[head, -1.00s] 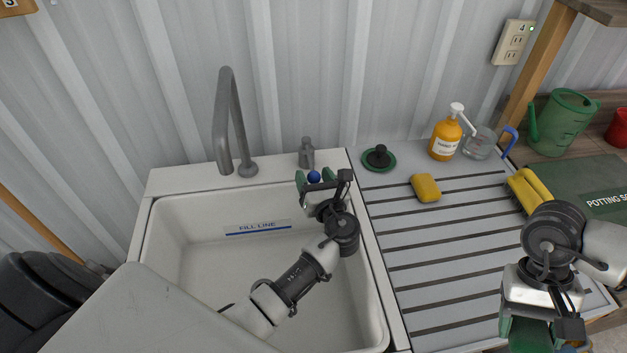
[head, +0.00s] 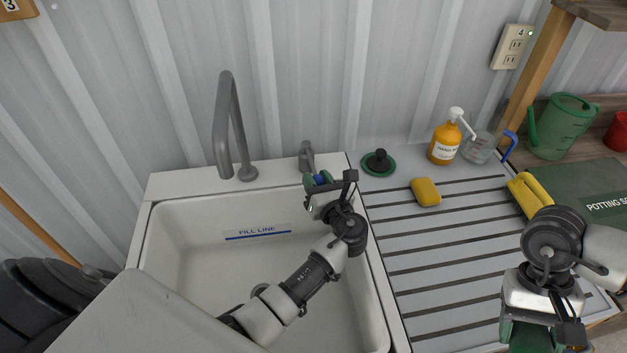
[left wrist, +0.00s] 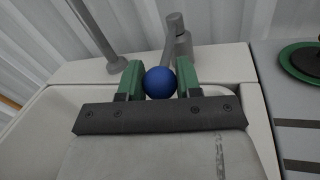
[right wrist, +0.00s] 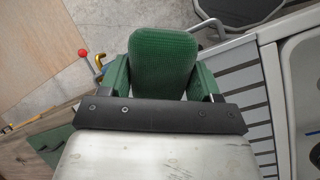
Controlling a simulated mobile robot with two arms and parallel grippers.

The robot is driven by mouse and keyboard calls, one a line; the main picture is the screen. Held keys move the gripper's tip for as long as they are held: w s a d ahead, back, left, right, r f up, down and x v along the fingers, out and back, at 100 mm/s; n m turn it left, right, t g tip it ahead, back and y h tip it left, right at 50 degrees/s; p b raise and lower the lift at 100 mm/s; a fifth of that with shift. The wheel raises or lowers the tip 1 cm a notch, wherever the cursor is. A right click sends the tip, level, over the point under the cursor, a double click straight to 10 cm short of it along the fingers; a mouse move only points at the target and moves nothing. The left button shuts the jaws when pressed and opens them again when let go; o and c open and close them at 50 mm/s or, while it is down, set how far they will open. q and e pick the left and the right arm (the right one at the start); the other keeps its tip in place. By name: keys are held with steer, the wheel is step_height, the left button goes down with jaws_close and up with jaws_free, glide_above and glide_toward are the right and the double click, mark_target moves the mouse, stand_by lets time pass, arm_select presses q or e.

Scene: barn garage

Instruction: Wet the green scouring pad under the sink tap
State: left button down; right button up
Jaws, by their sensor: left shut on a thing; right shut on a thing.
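The tap's spout (head: 222,125) arches over the left part of the white sink (head: 200,275); no water stream shows under it. The grey tap lever (head: 307,157) stands on the rim to its right, tipped with a blue ball knob (left wrist: 159,82). My left gripper (head: 318,181) is shut on this knob, its green fingers on either side. My right gripper (right wrist: 163,85) is shut on the green scouring pad (right wrist: 163,55), which sticks out past the fingers. In the head view, the pad is low at the right edge, over the drainboard's front, partly hidden by my gripper.
The ribbed drainboard (head: 440,235) right of the sink holds a yellow sponge (head: 425,192), a green-rimmed plug (head: 379,162), an orange soap bottle (head: 444,147) and a glass jug (head: 480,148). Yellow gloves (head: 530,193) lie further right. The sink basin looks empty.

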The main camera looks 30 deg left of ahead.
arm_select(q)
steer(key=shift+w+d+n+g+y, duration=0.5)
steer(key=shift+d+n+g+y, duration=0.15)
steer(key=shift+g, duration=0.25)
arm_select(e)
steer(key=shift+f, duration=0.2)
arm_select(q)
steer(key=shift+a, duration=0.1)
steer(key=c, duration=0.8)
jaws_free()
